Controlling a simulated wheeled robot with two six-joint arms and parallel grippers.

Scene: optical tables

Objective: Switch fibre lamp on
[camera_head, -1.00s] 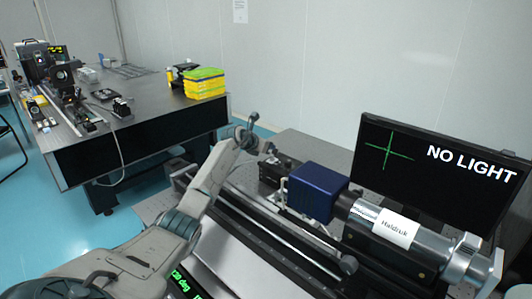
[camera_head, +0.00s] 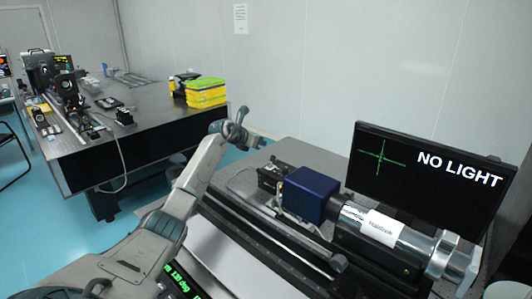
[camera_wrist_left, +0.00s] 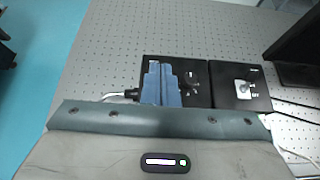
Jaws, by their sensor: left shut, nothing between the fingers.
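A small black box (camera_head: 270,178), which I take to be the fibre lamp, stands on the table behind the blue cube-shaped housing. In the left wrist view two black boxes lie side by side; the right one (camera_wrist_left: 238,88) has a silver toggle switch (camera_wrist_left: 241,86) with tiny labels I cannot read. My left gripper's blue fingers (camera_wrist_left: 161,83) are together and empty, in front of the left box (camera_wrist_left: 195,78) in that view. In the head view my left wrist (camera_head: 236,130) is raised left of the box; its fingertips cannot be made out. My right gripper is not in view.
A monitor (camera_head: 430,175) reads "NO LIGHT" beside a green cross. The blue housing (camera_head: 308,194) and a silver-black cylinder (camera_head: 385,238) sit along a dark rail (camera_head: 255,235). Another optical table (camera_head: 130,140) stands back left, with yellow-green boxes (camera_head: 205,92).

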